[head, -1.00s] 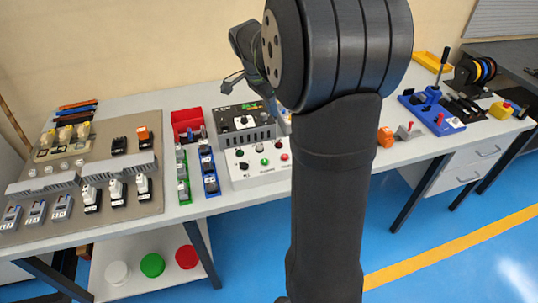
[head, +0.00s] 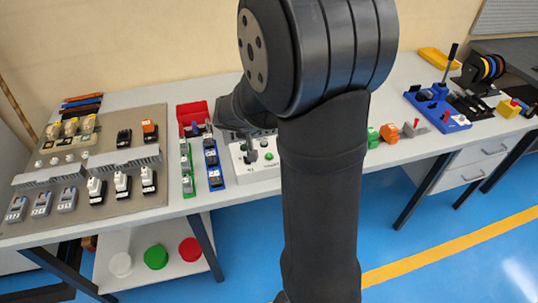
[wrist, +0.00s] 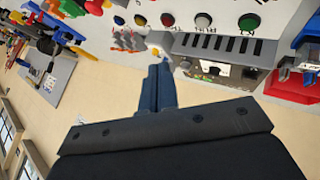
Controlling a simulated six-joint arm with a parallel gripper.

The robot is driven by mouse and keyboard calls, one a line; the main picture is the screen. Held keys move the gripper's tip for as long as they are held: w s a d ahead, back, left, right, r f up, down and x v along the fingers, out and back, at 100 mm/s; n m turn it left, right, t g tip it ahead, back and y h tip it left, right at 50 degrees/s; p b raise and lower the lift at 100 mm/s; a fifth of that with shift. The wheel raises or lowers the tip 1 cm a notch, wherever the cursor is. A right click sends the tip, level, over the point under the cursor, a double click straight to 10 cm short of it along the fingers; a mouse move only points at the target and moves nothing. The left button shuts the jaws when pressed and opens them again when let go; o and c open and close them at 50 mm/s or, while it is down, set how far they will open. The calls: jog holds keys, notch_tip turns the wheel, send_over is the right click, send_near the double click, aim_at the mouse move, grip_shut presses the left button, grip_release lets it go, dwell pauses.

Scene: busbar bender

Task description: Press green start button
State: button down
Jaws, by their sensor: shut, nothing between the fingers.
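The white control box (head: 262,171) stands at the middle of the table, partly hidden by my arm. A green button (head: 269,156) shows on its sloped face. Another green button (head: 243,147) sits higher on the left. In the wrist view the panel is inverted, with a green button (wrist: 249,22), a white one (wrist: 203,20) and a red one (wrist: 167,19) in a row. I cannot read which label says start. Contact cannot be told.
Blue (head: 213,165) and green (head: 187,170) component rails and a red bin (head: 192,112) stand left of the box. A grey mounting board (head: 70,205) fills the table's left side. A blue bending tool (head: 437,112) is at the right.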

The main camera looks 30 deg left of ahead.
jog(key=shift+f, duration=4.4)
jog(key=shift+f, duration=0.2)
jog(key=shift+f, duration=0.25)
jog(key=shift+f, duration=0.4)
jog(key=shift+r, duration=0.85)
jog(key=shift+r, duration=2.5)
